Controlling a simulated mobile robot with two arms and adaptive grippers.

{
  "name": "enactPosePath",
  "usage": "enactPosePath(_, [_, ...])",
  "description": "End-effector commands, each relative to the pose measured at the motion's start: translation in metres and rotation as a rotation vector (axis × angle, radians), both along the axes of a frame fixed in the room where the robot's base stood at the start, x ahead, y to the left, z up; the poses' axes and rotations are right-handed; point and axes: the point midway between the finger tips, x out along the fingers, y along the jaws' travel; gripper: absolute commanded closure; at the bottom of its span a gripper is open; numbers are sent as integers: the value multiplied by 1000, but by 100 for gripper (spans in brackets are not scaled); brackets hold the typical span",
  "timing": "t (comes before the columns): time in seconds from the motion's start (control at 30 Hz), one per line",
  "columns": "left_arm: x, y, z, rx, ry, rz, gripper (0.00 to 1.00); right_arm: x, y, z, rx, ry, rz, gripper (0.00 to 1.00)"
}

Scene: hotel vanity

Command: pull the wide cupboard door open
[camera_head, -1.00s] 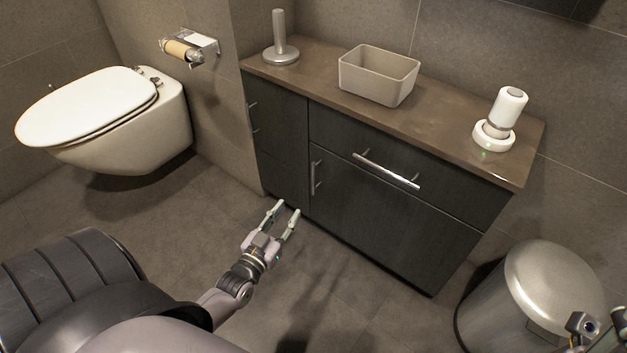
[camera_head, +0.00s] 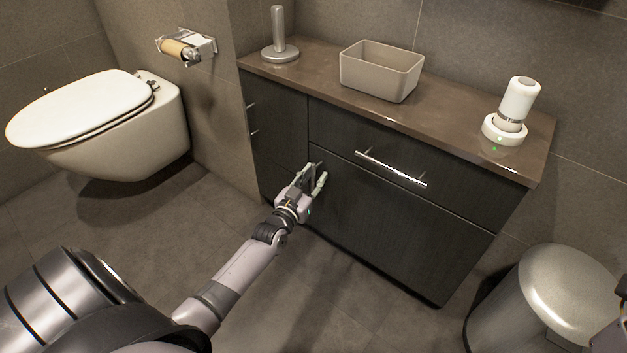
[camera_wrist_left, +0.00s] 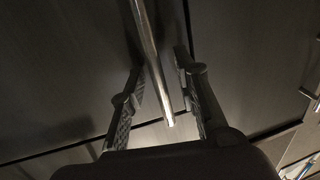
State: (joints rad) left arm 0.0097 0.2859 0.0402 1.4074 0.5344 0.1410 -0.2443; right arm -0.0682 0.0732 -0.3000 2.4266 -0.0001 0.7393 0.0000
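The wide cupboard door (camera_head: 390,220) is a dark panel under the drawer, and it is shut. It also fills the left of the left wrist view (camera_wrist_left: 60,70). Its upright metal bar handle (camera_wrist_left: 150,60) is by the door's left edge, largely hidden by my gripper in the head view. My left gripper (camera_head: 315,173) is at the handle. In the left wrist view its two fingers (camera_wrist_left: 160,85) are open, one on each side of the bar, with gaps visible. Only a sliver of my right arm shows at the right edge of the head view.
The drawer with its long handle (camera_head: 390,168) is above the door, and a narrow door (camera_head: 278,130) is to its left. The countertop (camera_head: 440,130) carries a beige box (camera_head: 380,75), a stand and a white device. A metal bin (camera_head: 550,300) stands to the right.

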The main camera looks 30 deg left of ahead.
Motion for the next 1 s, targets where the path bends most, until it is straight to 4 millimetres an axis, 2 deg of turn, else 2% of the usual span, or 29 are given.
enactPosePath(0.2, [0,0,0,0,1,0,72,0,0,1,0,0,0,60])
enactPosePath(0.63, [0,0,0,0,1,0,100,0,0,0,0,0,0,60])
enactPosePath(1.0, [0,0,-1,0,1,0,100,0,0,0,0,0,1,60])
